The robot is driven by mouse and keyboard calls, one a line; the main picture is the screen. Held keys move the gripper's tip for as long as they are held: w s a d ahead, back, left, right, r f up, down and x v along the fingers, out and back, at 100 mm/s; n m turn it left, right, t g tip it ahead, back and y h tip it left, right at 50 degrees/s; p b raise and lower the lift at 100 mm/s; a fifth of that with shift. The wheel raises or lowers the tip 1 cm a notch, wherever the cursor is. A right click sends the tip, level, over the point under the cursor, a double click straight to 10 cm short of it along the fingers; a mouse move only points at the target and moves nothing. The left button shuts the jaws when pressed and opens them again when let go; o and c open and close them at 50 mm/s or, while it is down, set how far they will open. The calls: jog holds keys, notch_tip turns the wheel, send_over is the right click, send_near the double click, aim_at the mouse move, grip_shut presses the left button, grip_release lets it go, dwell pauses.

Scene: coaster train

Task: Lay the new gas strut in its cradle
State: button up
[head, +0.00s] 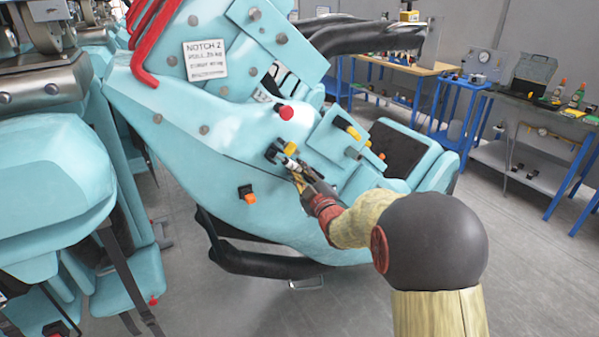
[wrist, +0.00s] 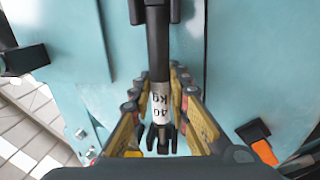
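The gas strut (wrist: 161,104) is a black rod with a white label reading "40 kg" and a forked black end. In the wrist view it runs up the middle between the fingers of my gripper (wrist: 163,76), which are shut around its labelled part. Its upper part passes between the two sides of a black clip-like holder (wrist: 137,12), perhaps the cradle; I cannot tell whether it is seated. In the head view my gripper (head: 298,174) is at the side of the turquoise seat body (head: 215,130), beside a black fitting (head: 272,152); the strut is mostly hidden there.
A black fitting with an orange tab (head: 248,194) sits left of my gripper. A red knob (head: 286,112) and a raised turquoise bracket with a yellow part (head: 347,128) are close by. Workbenches (head: 540,105) stand at the right, with open floor (head: 520,240) before them.

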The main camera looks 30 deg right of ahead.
jog(key=o, duration=0.5)
jog(key=shift+s, duration=0.1)
jog(key=s+f, duration=0.1)
jog(key=s, duration=1)
jog(key=shift+s+a+f, duration=0.15)
jog(key=shift+s+a, duration=0.25)
